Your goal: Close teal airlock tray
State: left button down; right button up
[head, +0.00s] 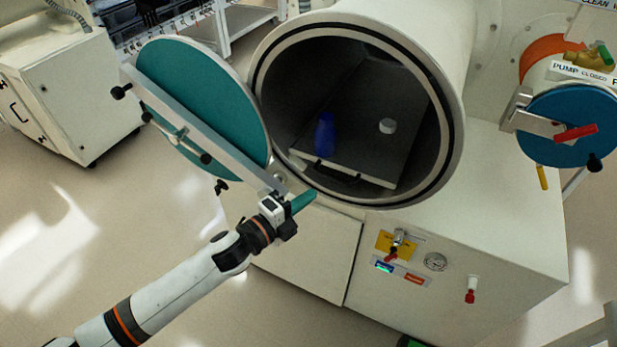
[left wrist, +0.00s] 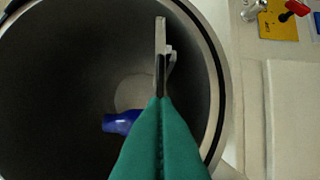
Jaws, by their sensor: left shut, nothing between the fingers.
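The teal airlock's round door (head: 190,85) stands swung open to the left of its chamber. A flat tray (head: 350,171) lies inside the round chamber, its pale front edge and dark handle near the mouth. A blue bottle (head: 325,136) and a small white round item (head: 387,126) are on the tray. My left gripper (head: 303,201) is shut and empty, at the lower left of the chamber rim. In the left wrist view, its teal fingers (left wrist: 160,102) point into the chamber, in line with a pale strip that looks like the tray's edge; contact cannot be told. The blue bottle (left wrist: 120,122) shows beside them.
The chamber rim (head: 455,130) surrounds the tray. A white cabinet (head: 500,250) below carries a valve, a gauge (head: 435,262) and a red-tipped knob. A smaller airlock with a blue door (head: 570,125) is closed at right. Open floor lies at left.

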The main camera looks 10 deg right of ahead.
pick_arm(q)
jog(key=w, duration=0.2)
jog(key=w+d+p, duration=0.1)
jog(key=w, duration=0.1)
jog(key=shift+w+d+f, duration=0.1)
jog(key=shift+w+d, duration=0.1)
jog(key=shift+w, duration=0.1)
